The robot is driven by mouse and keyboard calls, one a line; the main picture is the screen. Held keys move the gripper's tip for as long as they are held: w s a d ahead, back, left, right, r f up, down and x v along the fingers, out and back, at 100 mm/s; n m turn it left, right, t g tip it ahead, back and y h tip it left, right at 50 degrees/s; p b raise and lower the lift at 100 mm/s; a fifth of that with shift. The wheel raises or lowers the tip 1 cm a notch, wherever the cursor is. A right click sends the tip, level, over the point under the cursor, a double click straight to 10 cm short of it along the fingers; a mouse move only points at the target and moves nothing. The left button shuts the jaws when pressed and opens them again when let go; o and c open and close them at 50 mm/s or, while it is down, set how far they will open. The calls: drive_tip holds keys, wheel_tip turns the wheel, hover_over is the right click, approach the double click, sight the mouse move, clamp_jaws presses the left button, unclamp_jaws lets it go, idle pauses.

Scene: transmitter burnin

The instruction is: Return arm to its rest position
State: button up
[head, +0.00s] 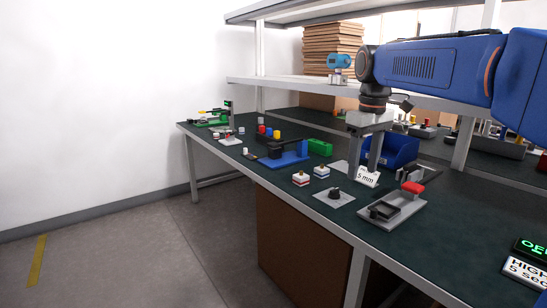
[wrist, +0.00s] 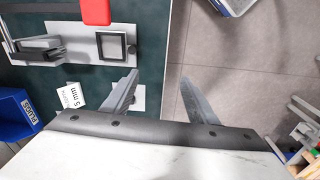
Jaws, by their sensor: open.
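My gripper (head: 366,160) hangs at the end of my blue arm, fingers pointing down, above the green bench top (head: 270,170). In the wrist view my gripper (wrist: 157,92) is open, with a wide gap between its two grey fingers and nothing between them. There the left finger shows over the bench edge side and the right finger over the grey floor. In the head view the fingers partly cover the area behind the "5 mm" label (head: 366,178).
A blue bin (head: 400,150) stands behind. A shelf (head: 290,82) spans above the bench. Open floor (head: 150,255) lies at left.

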drive_tip(key=s+d+f+m+t, duration=0.2)
drive_tip(key=s+f+m, duration=0.1)
drive_tip(key=s+f, duration=0.7)
drive_tip(key=s+d+f+m+t, duration=0.2)
drive_tip(key=s+f, duration=0.9)
drive_tip(key=s, duration=0.7)
drive_tip(key=shift+s+d+f+m, duration=0.15)
drive_tip(key=shift+s+d+m, duration=0.15)
drive_tip(key=shift+d+m, duration=0.4)
